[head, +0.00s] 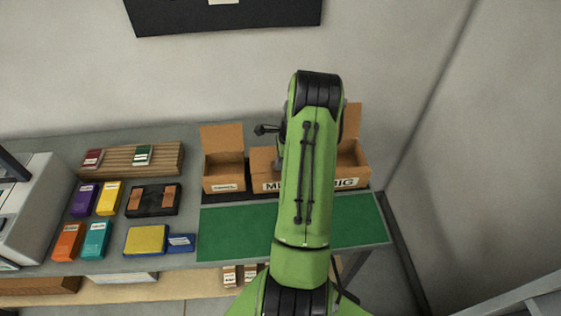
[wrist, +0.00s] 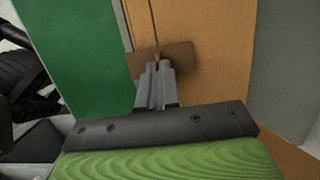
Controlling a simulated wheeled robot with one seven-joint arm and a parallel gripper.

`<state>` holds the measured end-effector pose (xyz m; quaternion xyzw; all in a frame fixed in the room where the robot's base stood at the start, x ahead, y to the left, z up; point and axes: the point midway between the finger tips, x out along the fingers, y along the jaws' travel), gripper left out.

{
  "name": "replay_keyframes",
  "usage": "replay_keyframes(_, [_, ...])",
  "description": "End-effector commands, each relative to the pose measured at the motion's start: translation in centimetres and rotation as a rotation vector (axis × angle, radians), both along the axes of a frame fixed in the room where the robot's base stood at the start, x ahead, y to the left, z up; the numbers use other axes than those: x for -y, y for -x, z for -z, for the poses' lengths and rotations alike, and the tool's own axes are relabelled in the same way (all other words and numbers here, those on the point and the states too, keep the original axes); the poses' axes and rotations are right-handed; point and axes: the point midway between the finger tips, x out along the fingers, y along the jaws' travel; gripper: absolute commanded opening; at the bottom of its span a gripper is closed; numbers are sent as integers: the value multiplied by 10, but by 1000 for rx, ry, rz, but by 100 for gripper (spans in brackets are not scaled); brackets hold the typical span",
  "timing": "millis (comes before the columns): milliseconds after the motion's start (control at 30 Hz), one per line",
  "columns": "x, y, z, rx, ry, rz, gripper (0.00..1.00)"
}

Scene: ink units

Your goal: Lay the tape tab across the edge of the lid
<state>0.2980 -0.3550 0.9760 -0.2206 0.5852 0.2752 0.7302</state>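In the wrist view, my gripper (wrist: 156,68) has its two grey fingers close together, shut on a brown tape tab (wrist: 180,55). The tab lies crosswise at the fingertips and sticks out on both sides. It overlaps a dark seam in the orange-brown cardboard (wrist: 215,45), which looks like a box lid with its edge. I cannot tell whether the tab is pressed flat or held just above. In the head view, my green arm hides the gripper, the tab and part of the boxes.
Coloured cartridges, a dark tray (head: 153,201) and a wooden rack (head: 165,157) lie left. A wall (head: 480,130) stands right.

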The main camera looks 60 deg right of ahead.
Motion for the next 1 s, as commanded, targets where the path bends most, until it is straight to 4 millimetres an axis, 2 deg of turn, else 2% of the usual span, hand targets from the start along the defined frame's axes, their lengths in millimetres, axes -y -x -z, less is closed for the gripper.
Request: replay_keyframes(1000, [0,0,8,0,0,0,0])
